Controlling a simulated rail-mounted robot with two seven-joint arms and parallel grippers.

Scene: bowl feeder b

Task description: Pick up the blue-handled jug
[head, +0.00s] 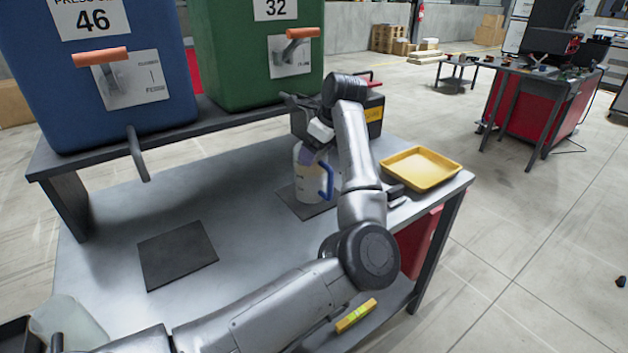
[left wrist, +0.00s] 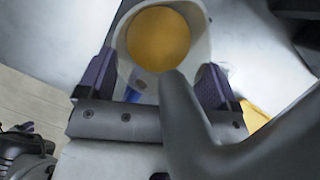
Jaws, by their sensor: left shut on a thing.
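The blue-handled jug (head: 309,187) is a white vessel at the right part of the bench, at a dark square mat (head: 288,197). Its blue handle (head: 327,182) faces right. My left gripper (head: 310,155) reaches it from above and is shut on its upper part. In the left wrist view the jug (left wrist: 124,62) shows from above between the purple finger pads of my left gripper (left wrist: 155,82), with an amber content inside. I cannot tell whether its base touches the mat. My right gripper is not in view.
A blue bin (head: 95,85) and a green bin (head: 235,60) stand on a raised shelf behind. A yellow tray (head: 420,168) is right of my arm. An empty dark mat (head: 178,255) lies at left, and a pale translucent container (head: 70,322) at front left. A dark box (head: 374,115) stands behind.

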